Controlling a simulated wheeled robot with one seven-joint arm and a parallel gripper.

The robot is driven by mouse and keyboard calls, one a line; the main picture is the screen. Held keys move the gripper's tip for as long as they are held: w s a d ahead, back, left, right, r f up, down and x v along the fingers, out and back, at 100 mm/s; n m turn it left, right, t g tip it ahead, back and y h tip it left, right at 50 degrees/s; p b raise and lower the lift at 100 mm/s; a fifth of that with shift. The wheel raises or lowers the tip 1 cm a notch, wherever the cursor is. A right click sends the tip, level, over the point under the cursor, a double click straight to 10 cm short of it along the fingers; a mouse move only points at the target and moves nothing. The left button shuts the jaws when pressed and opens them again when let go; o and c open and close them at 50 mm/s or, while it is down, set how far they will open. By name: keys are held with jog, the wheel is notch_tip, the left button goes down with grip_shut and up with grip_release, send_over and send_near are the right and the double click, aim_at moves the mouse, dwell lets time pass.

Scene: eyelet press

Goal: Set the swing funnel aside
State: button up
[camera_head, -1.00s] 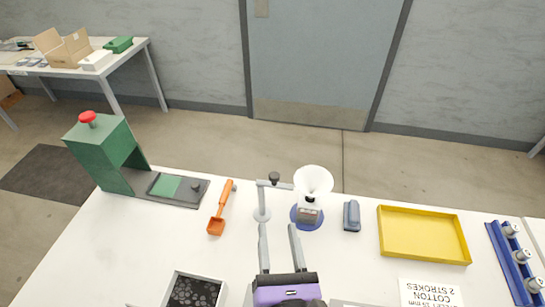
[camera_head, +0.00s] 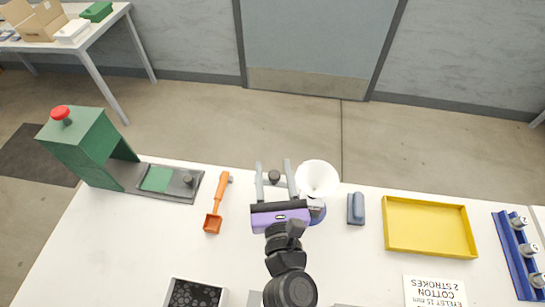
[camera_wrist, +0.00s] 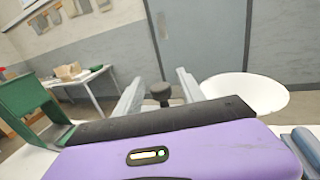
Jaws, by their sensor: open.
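The swing funnel's white cone (camera_head: 318,178) stands at the middle of the white table, just right of my gripper. Its dark knob (camera_head: 274,176) shows between my fingers, on the funnel's arm. My gripper (camera_head: 274,168) is open, with one finger on each side of the knob and a visible gap to it. In the wrist view the knob (camera_wrist: 160,91) lies between the two fingertips and the white cone (camera_wrist: 246,92) is to the right. The funnel's post and most of its arm are hidden behind my gripper. A blue base (camera_head: 318,214) shows partly under the cone.
A green press (camera_head: 88,150) with a red button and an orange scoop (camera_head: 217,205) are to the left. A blue-grey block (camera_head: 356,208), a yellow tray (camera_head: 430,226) and a blue rack (camera_head: 516,256) are to the right. A dark-filled bin (camera_head: 196,293) is in front.

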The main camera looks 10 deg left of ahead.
jog(key=shift+x, duration=1.35)
grip_shut()
dwell(0.4)
